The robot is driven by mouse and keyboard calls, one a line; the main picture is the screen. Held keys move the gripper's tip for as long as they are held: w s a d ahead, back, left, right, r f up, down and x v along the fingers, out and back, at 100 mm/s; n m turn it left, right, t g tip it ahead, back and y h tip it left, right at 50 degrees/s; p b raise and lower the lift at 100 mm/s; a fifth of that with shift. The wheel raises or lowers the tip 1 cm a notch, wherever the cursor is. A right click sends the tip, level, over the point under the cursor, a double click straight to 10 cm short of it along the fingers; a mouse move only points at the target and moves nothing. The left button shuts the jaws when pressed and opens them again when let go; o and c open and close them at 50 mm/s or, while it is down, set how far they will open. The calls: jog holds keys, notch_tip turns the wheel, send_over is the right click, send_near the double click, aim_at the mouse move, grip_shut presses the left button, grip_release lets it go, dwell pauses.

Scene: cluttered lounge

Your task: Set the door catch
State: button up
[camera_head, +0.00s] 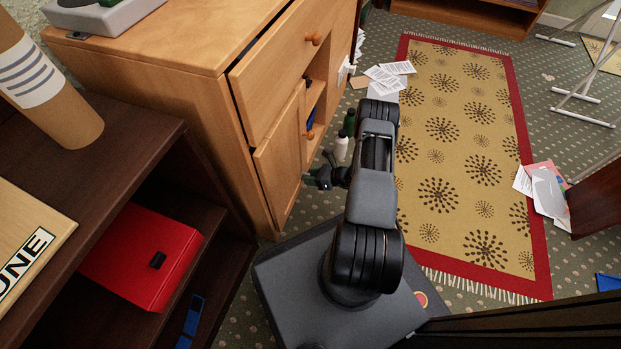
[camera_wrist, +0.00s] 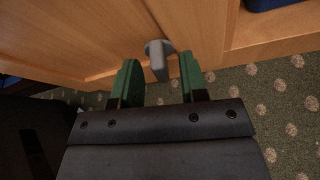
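The door catch (camera_wrist: 158,64) is a small grey piece with a round base and a short lever, on the lower edge of the wooden cabinet front. My gripper (camera_wrist: 159,76) is open, with one green finger on each side of the lever. A gap shows on both sides, and I see no contact. In the head view my gripper (camera_head: 319,178) is low beside the cabinet door (camera_head: 279,160), and the catch cannot be made out there. The wood panel (camera_wrist: 100,30) lies beyond the fingers in the wrist view. Whether the door is fully closed is unclear.
A drawer (camera_head: 275,75) sticks out above the door. A white bottle (camera_head: 341,147) and a dark green bottle (camera_head: 349,122) stand on the carpet beside my arm. A dark shelf with a red box (camera_head: 142,256) stands at left. The patterned rug (camera_head: 455,150) is mostly clear.

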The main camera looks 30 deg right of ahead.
jog(key=shift+w+a, duration=0.1)
grip_shut()
dwell(0.4)
jog(key=shift+a+n+t+h, duration=0.1)
jog(key=shift+n+t+h, duration=0.4)
jog(key=shift+n, duration=0.4)
